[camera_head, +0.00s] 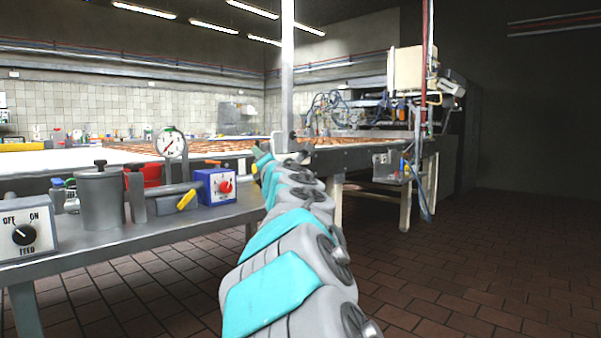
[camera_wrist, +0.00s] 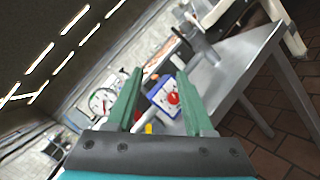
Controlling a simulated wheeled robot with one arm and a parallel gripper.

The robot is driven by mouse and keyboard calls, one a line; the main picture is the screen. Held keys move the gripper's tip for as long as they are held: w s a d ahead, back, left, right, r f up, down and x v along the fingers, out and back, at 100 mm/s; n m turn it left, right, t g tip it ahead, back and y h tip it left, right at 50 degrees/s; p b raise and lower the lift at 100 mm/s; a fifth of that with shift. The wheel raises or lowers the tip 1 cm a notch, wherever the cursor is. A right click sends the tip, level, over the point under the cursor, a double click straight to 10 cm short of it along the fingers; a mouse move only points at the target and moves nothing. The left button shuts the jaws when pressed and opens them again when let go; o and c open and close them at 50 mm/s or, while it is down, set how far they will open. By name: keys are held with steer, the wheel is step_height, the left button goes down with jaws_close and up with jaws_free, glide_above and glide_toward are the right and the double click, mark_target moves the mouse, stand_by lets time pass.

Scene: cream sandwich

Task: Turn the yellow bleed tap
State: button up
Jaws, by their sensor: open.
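The yellow bleed tap (camera_head: 187,199) sticks out at a slant from a grey pipe fitting on the grey bench at left in the head view. In the wrist view only a small yellow piece (camera_wrist: 148,128) shows low between my fingers, largely hidden by the gripper body. My gripper shows in the wrist view (camera_wrist: 158,72) with its two green fingers apart and nothing between them. In the head view the arm's end is right of the tap and higher, apart from it; its fingers are hard to make out there.
A blue box with a red knob (camera_head: 216,186) stands just right of the tap. A round pressure gauge (camera_head: 172,144) rises behind it. A grey metal pot (camera_head: 100,199) and a feed switch box (camera_head: 25,231) stand left on the bench. The brick floor at right is clear.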

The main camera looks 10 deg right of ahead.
steer(key=s+d+f+m+g+h+p, duration=0.2)
steer(key=s+d+m+h, duration=0.3)
steer(key=d, duration=0.3)
steer(key=shift+d+f+m+h+p, duration=0.3)
steer(key=shift+d+f+m+h, duration=0.1)
steer(key=shift+f+m, duration=0.4)
steer(key=shift+r, duration=0.1)
